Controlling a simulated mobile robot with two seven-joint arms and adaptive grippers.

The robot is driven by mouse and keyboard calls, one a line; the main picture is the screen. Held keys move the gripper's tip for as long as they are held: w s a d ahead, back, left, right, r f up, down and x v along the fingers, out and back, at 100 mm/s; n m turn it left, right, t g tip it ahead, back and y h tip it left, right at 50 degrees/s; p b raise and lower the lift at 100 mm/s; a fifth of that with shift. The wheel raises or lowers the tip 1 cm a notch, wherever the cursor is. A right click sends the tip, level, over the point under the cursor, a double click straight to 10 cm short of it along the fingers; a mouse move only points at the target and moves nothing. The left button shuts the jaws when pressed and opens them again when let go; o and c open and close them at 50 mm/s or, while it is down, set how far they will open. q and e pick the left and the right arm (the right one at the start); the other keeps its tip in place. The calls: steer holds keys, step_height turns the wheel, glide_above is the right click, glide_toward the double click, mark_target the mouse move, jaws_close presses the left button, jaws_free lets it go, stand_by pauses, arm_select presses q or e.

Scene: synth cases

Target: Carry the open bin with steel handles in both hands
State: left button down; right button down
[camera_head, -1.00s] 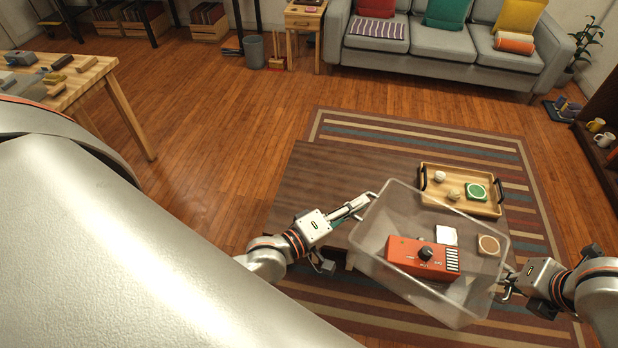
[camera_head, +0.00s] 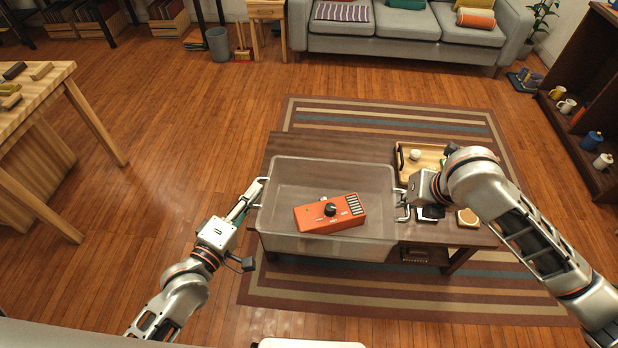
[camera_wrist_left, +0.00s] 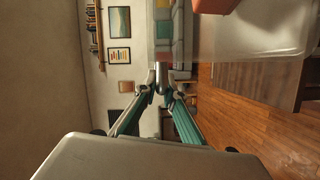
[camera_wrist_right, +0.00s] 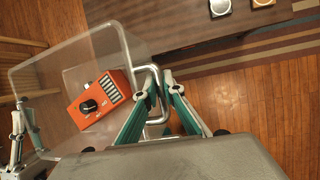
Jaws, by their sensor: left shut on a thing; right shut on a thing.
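The open bin (camera_head: 290,178) is translucent, with a steel handle at each end. It is over the dark wooden coffee table; whether it touches the top I cannot tell. An orange box with a black knob (camera_head: 318,220) lies inside it. My left gripper (camera_head: 259,190) is shut on the left handle; its fingertips (camera_wrist_left: 162,86) meet at the handle in the left wrist view. My right gripper (camera_head: 406,204) is shut on the right handle (camera_wrist_right: 151,70), seen between its fingers (camera_wrist_right: 157,82) in the right wrist view.
The coffee table (camera_head: 290,145) stands on a striped rug (camera_head: 300,300). A wooden workbench (camera_head: 45,90) stands at left, a shelf (camera_head: 565,120) at right. Floor between is open.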

arm_select(q)
steer(key=shift+s+a, duration=0.1)
steer(key=shift+a, duration=0.3)
arm_select(e)
steer(key=shift+w+a, duration=0.2)
steer(key=shift+a, duration=0.2)
